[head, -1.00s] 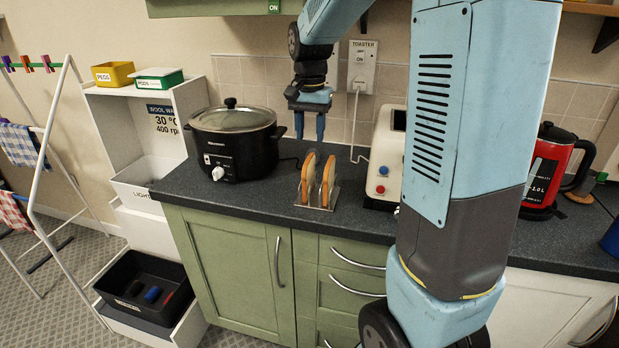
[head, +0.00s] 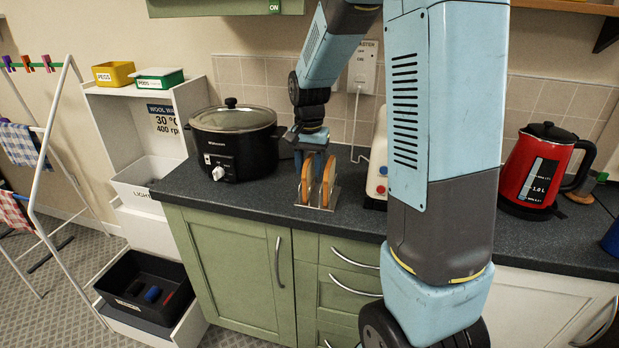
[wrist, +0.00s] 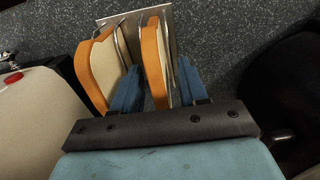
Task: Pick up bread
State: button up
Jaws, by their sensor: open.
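Two bread slices with orange-brown crusts stand upright in a metal rack (wrist: 170,18) on the dark worktop. In the head view they are the left slice (head: 307,180) and the right slice (head: 328,182). My gripper (head: 310,155) is open at the rack, its fingers partly hidden behind the bread. In the wrist view, the blue fingers of my gripper (wrist: 159,88) lie on either side of one slice (wrist: 153,62), the one nearer the black cooker. The other slice (wrist: 98,68) is outside the fingers, to the left. I cannot tell whether the fingers touch the bread.
A black slow cooker (head: 232,145) stands left of the rack. A cream toaster (head: 378,165) stands close on its right, partly hidden by my arm. A red kettle (head: 535,170) is farther right. Worktop in front of the rack is clear.

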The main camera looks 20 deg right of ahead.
grip_shut()
dwell(0.3)
jog(key=shift+r, duration=0.1)
dwell(0.4)
